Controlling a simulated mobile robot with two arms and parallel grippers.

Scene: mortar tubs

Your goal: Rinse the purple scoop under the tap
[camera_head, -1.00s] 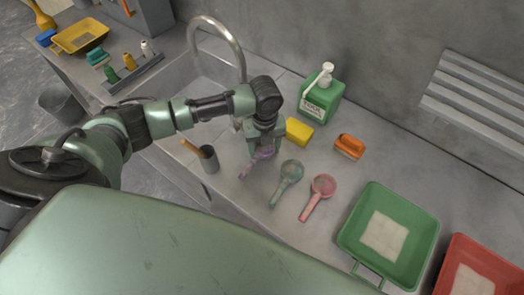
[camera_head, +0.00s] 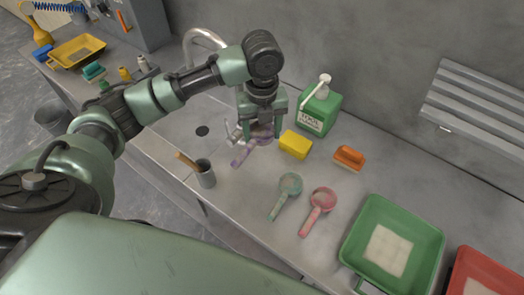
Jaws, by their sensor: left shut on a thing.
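The purple scoop (camera_head: 241,157) is in the jaws of my left gripper (camera_head: 258,128), in the middle of the camera_head view. The gripper is shut on it, and its handle points down and to the left. The gripper and arm hide part of the scoop. The tap's curved metal spout (camera_head: 204,36) stands behind my left arm at the sink, and the arm hides its lower part. The sink's dark drain (camera_head: 202,131) shows left of the scoop. My right gripper is not in view.
A teal scoop (camera_head: 290,184) and a pink scoop (camera_head: 323,198) lie to the right. A green tub (camera_head: 368,215) and a red tub (camera_head: 466,262) stand farther right.

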